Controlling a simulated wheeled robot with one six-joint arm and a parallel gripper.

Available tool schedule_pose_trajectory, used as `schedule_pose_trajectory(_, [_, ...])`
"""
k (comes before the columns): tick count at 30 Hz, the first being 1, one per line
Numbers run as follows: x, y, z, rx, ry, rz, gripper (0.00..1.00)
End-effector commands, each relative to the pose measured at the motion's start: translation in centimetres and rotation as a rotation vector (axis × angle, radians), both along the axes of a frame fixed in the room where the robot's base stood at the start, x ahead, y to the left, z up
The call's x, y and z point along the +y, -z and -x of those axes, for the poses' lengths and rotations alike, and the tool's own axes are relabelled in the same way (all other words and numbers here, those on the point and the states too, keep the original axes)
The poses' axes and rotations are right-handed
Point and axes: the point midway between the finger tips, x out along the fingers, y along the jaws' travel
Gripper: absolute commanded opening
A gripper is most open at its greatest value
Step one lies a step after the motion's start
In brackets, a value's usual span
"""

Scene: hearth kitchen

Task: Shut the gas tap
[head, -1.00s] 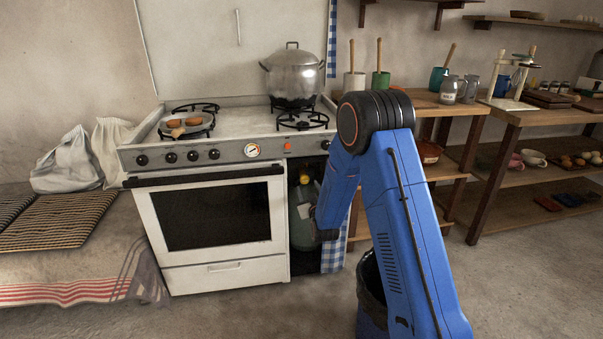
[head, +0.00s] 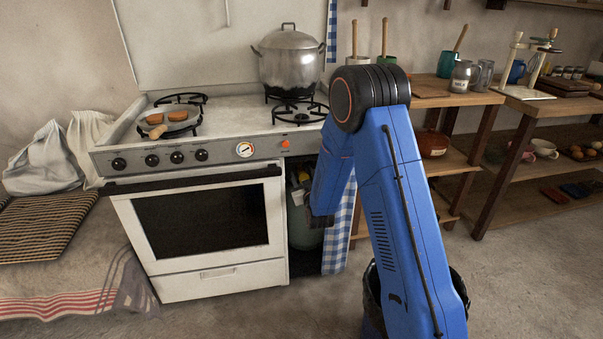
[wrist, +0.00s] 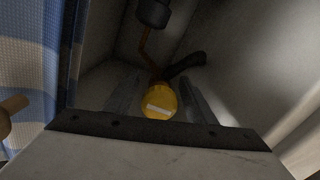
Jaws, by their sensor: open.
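The gas tap shows in the wrist view as a round yellow knob (wrist: 160,102) with a pale bar across its face. The bar lies nearly crosswise, slightly tilted. My gripper (wrist: 160,98) is open, with one finger on each side of the knob; I cannot tell whether either touches it. In the head view a green gas bottle (head: 303,225) stands in the dark bay right of the oven. My arm hides part of the bay and most of the gripper, and the tap is not clear there.
The white stove (head: 208,225) borders the bay on the left. A blue checked curtain (head: 340,235) hangs on its right. A dark hose (wrist: 187,65) and an orange pipe run behind the knob. A pot (head: 290,62) and a pan (head: 170,122) stand on the stove.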

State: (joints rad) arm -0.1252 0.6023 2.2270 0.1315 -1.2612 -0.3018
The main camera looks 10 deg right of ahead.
Motion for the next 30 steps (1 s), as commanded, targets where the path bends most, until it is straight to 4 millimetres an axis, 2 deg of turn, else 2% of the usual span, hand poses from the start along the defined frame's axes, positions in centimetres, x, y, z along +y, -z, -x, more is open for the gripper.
schedule_pose_trajectory(7, [0.00, -0.01, 0.02, 0.000, 0.000, 0.000, 0.50])
schedule_pose_trajectory(8, [0.01, -0.01, 0.02, 0.000, 0.000, 0.000, 0.46])
schedule_pose_trajectory(12, [0.00, 0.00, 0.02, 0.000, 0.000, 0.000, 0.12])
schedule_pose_trajectory(13, [0.00, 0.00, 0.02, 0.000, 0.000, 0.000, 0.09])
schedule_pose_trajectory(23, [0.02, 0.01, 0.02, 0.000, 0.000, -0.035, 0.09])
schedule_pose_trajectory(30, [0.08, 0.02, 0.02, 0.000, 0.000, -0.168, 0.09])
